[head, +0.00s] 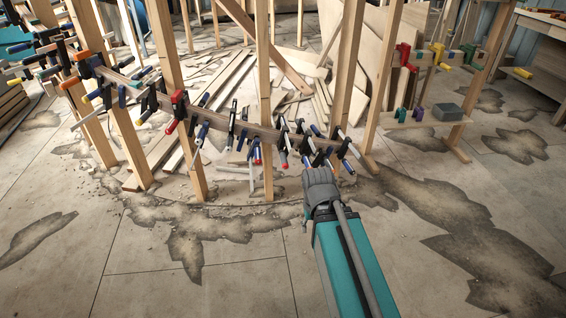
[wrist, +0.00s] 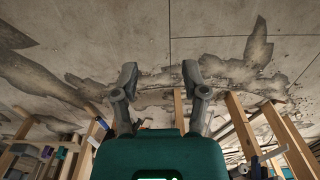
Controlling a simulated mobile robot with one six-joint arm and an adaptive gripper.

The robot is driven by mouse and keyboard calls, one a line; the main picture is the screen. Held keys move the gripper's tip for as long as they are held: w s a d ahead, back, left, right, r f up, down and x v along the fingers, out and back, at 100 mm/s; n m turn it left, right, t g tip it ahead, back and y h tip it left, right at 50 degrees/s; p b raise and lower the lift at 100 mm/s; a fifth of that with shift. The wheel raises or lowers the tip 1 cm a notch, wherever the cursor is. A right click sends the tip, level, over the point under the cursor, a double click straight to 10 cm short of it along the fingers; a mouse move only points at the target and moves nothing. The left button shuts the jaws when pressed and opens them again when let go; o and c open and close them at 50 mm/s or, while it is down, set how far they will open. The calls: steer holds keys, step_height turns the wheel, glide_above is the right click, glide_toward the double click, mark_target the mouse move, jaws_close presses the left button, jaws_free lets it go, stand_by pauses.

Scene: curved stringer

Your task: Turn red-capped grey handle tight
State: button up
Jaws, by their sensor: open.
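A curved wooden stringer (head: 262,132) runs across upright posts in the head view, with many bar clamps along it. Several handles have red ends: one (head: 171,127) left of centre, one (head: 257,156) near the middle post and one (head: 284,165) just up and left of my arm's end. I cannot tell which is the red-capped grey handle. My gripper shows in the wrist view (wrist: 160,78), its two grey fingers spread apart with nothing between them. In the head view its fingers are not distinct at the arm's end, in front of the stringer's right part.
Wooden posts (head: 265,90) stand close around the clamps. Loose planks and scraps (head: 210,90) lie behind. A low wooden rack (head: 420,122) with coloured clamps and a grey block (head: 447,112) stands at right. The cracked concrete floor (head: 190,280) in front is clear.

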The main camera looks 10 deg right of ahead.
steer(key=shift+a, duration=0.15)
steer(key=shift+o, duration=1.2)
steer(key=shift+w+f, duration=0.15)
steer(key=w+a+f+t+y+b, duration=0.1)
steer(key=w+a+f+t+b, duration=0.15)
steer(key=w+b, duration=0.4)
steer(key=w+a+f+t+y+b, duration=0.1)
steer(key=w+f+t+b, duration=0.25)
steer(key=w, duration=0.65)
steer(key=w+d+t+b, duration=0.4)
steer(key=w+t+b, duration=0.3)
steer(key=w, duration=0.8)
steer(key=shift+w+m+b, duration=0.3)
steer(key=shift+m+b, duration=0.1)
